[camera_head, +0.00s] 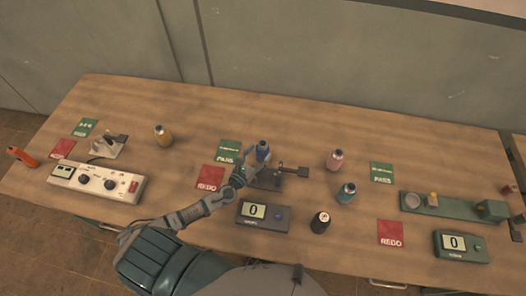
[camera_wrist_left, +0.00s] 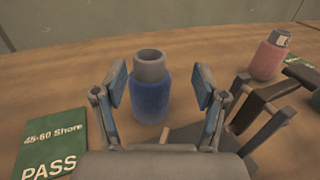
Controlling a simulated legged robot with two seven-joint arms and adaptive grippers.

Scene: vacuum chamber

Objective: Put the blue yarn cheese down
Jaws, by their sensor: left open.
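The blue yarn cheese (camera_head: 263,150), a blue cone with a grey top, stands upright at the table's middle by the dark test stand (camera_head: 292,171). In the left wrist view the blue yarn cheese (camera_wrist_left: 150,98) is between the spread fingers of my left gripper (camera_wrist_left: 160,84), with visible gaps on both sides. My left gripper (camera_head: 249,164) is open. The fingers hide part of the stand, and I cannot tell whether the cheese's bottom rests on the stand's base or on the wood. My right gripper is not in view.
A green PASS card (camera_head: 229,151) and red REDO card (camera_head: 210,178) lie left of the stand. A grey display box (camera_head: 263,216) is in front. Bare wood lies behind the stand.

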